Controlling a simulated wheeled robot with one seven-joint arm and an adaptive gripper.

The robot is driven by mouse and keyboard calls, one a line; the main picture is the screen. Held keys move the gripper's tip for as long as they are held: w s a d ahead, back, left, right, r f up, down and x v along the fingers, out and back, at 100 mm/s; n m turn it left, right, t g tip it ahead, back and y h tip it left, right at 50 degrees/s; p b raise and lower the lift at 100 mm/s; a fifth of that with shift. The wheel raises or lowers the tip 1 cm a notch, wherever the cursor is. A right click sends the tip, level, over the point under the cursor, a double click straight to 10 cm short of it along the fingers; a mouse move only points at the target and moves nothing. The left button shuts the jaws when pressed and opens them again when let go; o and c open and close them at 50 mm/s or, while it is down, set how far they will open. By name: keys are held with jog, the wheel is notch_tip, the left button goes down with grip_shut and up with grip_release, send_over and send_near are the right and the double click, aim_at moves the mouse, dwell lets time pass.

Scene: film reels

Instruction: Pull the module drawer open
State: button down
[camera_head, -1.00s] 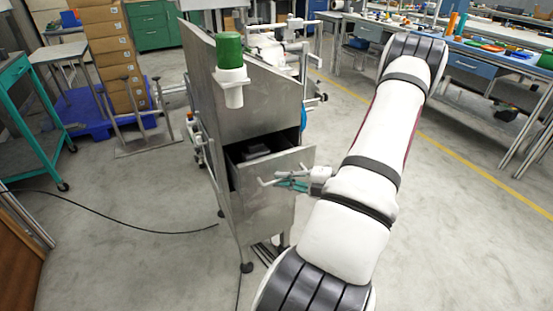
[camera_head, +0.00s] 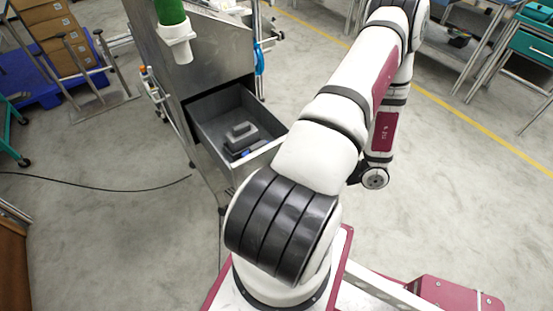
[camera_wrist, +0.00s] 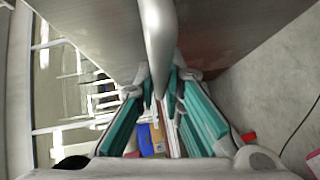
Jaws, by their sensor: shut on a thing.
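The module drawer (camera_head: 225,108) stands well out of the metal cabinet (camera_head: 203,68) in the head view. Its inside shows, with dark grey parts (camera_head: 241,131) lying in it. The drawer front and handle are mostly hidden behind my arm there. In the wrist view, the round metal handle bar (camera_wrist: 158,38) runs down from the top to between the teal-padded fingers of my gripper (camera_wrist: 161,88). My gripper is shut on the handle. My gripper is hidden in the head view.
A green and white cylinder (camera_head: 175,35) is fixed on the cabinet's upper side. A black cable (camera_head: 100,188) lies on the floor at left. Boxes (camera_head: 55,38) on a blue pallet stand at the upper left. Open floor (camera_head: 120,230) lies left of the cabinet.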

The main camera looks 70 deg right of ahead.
jog(key=shift+s, duration=0.15)
jog(key=c, duration=1.7)
grip_release()
jog(key=v, duration=1.2)
jog(key=shift+r, duration=0.1)
